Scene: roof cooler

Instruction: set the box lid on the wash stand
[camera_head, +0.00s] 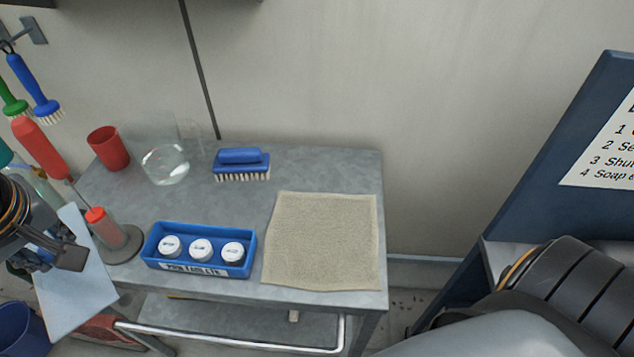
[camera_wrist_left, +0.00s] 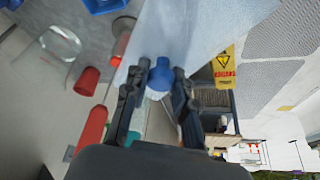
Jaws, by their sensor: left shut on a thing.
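The box lid (camera_head: 78,285) is a flat, pale blue-white panel with a blue knob (camera_wrist_left: 160,75). My left gripper (camera_head: 72,252) is shut on the knob; its two dark fingers sit on either side of it in the left wrist view (camera_wrist_left: 158,95). The lid hangs tilted at the left front of the wash stand (camera_head: 325,172), a grey-topped table. The lid hides part of the stand's left front corner. My right gripper is out of view.
The stand holds a beige cloth (camera_head: 322,242), a blue tray (camera_head: 152,262) with three white-capped items, a blue brush (camera_head: 241,163), a clear jug (camera_head: 165,168), a red cup (camera_head: 108,148) and a red-capped bottle (camera_head: 104,228). The back right strip is bare.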

